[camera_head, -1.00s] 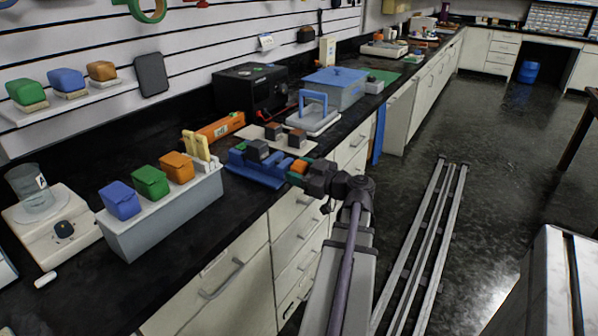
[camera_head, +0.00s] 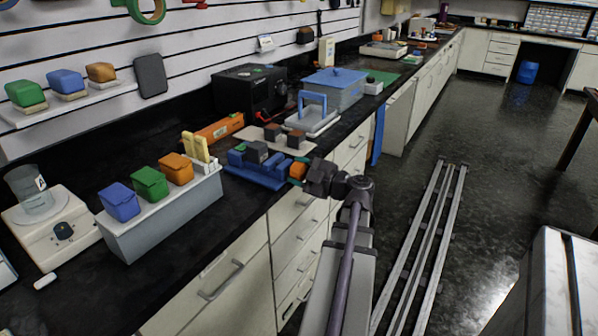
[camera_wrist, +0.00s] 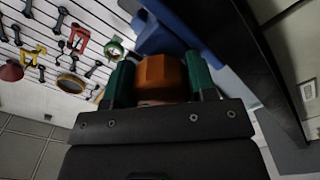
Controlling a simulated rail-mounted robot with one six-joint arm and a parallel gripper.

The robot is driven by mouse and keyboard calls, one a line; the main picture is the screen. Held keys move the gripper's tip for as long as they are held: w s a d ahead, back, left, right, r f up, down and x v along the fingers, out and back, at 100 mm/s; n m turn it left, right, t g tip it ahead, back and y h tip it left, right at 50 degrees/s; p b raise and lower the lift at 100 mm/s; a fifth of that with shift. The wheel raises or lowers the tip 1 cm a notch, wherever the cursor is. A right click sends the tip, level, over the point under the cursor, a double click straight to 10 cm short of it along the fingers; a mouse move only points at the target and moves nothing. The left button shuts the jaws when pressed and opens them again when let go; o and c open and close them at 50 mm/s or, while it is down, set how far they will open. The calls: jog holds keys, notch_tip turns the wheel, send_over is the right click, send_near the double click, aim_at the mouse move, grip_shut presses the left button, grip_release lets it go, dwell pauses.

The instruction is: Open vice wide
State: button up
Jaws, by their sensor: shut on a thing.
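The blue vice (camera_head: 256,173) sits on the dark bench near its front edge, with a dark grey block (camera_head: 257,152) at its jaws. I cannot tell from here how far apart the jaws are. An orange knob (camera_head: 297,170) is at the vice's front end. My gripper (camera_head: 305,171) reaches it from the aisle side. In the wrist view, the green fingers of my gripper (camera_wrist: 160,80) stand on both sides of the orange knob (camera_wrist: 160,70) and are shut on it. Part of the blue vice (camera_wrist: 160,35) shows beyond the knob.
A board with dark and brown blocks (camera_head: 272,137) lies behind the vice. A grey box (camera_head: 165,220) with coloured bins stands to the left. A blue-handled device (camera_head: 313,118) and a blue-lidded box (camera_head: 335,82) stand farther along. The floor aisle is clear around my rail.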

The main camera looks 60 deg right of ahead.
dwell(0.4)
jog(key=o, duration=0.9)
jog(key=s, duration=1.1)
jog(key=shift+d, duration=0.3)
jog(key=shift+w, duration=0.1)
